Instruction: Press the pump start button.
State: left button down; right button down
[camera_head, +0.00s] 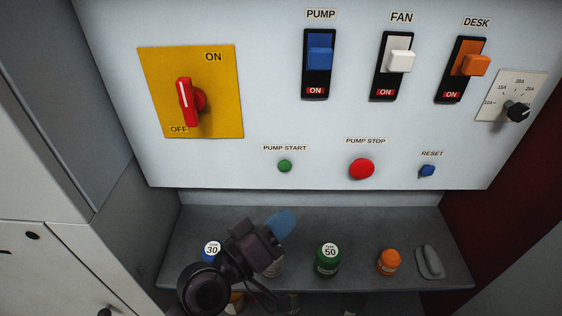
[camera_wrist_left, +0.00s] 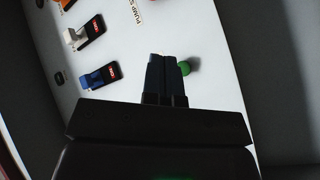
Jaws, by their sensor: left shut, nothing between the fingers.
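The pump start button (camera_head: 285,166) is a small green round button on the white panel, under a PUMP START label. It also shows in the left wrist view (camera_wrist_left: 186,68), partly covered by my fingers. My left gripper (camera_head: 289,217) is shut and empty. It is in front of the shelf, below the button in the head view, its blue fingers pointing up toward the panel. In the left wrist view its fingertips (camera_wrist_left: 167,58) are side by side, just beside the button in the picture. I cannot tell whether they touch the panel. My right gripper is out of view.
A red pump stop button (camera_head: 361,169) and a blue reset button (camera_head: 428,170) sit to the right. Above are a red rotary switch (camera_head: 185,103) and rocker switches. The grey shelf (camera_head: 345,219) below holds several small jars, including a green one (camera_head: 327,264).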

aim_at(285, 166)
pick_arm(q)
jog(key=shift+d+r, duration=0.15)
jog(key=shift+r, duration=0.15)
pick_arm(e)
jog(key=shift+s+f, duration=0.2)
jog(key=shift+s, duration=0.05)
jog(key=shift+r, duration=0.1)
